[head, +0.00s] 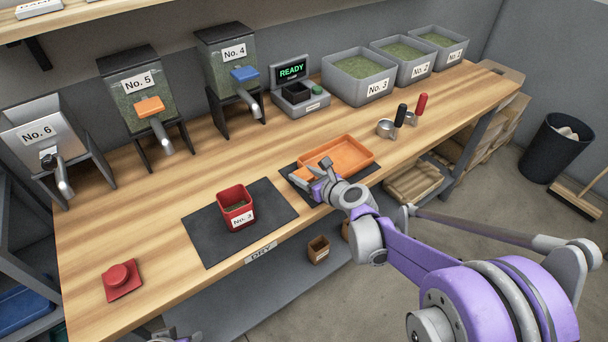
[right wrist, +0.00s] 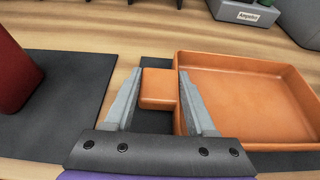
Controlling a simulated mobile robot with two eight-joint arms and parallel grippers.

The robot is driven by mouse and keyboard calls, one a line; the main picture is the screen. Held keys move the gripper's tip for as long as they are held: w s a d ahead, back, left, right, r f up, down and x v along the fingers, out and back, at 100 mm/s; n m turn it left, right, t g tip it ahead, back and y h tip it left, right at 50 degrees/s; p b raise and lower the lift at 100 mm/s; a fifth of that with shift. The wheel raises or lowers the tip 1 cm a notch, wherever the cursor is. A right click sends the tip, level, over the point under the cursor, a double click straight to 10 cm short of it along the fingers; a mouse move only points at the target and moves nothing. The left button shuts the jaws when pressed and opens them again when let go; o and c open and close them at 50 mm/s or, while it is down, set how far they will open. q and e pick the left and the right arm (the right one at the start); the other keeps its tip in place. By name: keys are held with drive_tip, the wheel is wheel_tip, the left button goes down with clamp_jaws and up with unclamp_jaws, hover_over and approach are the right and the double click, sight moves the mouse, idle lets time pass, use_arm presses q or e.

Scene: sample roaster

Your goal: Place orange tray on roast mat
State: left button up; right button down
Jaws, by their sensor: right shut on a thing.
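The orange tray (head: 345,153) is a shallow empty rectangle at the front middle of the bench in the head view. It lies over a dark mat (head: 289,170), which shows at its left and front edges. In the right wrist view the tray (right wrist: 250,90) fills the right side, with dark mat below it. My right gripper (head: 314,178) is shut on the tray's block-shaped handle (right wrist: 159,90) at its left end. Whether the tray touches the mat is hard to tell. My left gripper (head: 175,338) barely shows at the bottom edge, its fingers unclear.
A red container labelled No. 3 (head: 235,207) stands on another dark mat (head: 202,238) left of the tray. A red lid (head: 121,280) lies at the front left. Two scoops (head: 386,128) stand right of the tray. Hoppers and grey bins (head: 358,75) line the back.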

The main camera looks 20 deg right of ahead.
drive_tip(key=shift+f, duration=0.15)
drive_tip(key=shift+c, duration=1.1)
unclamp_jaws()
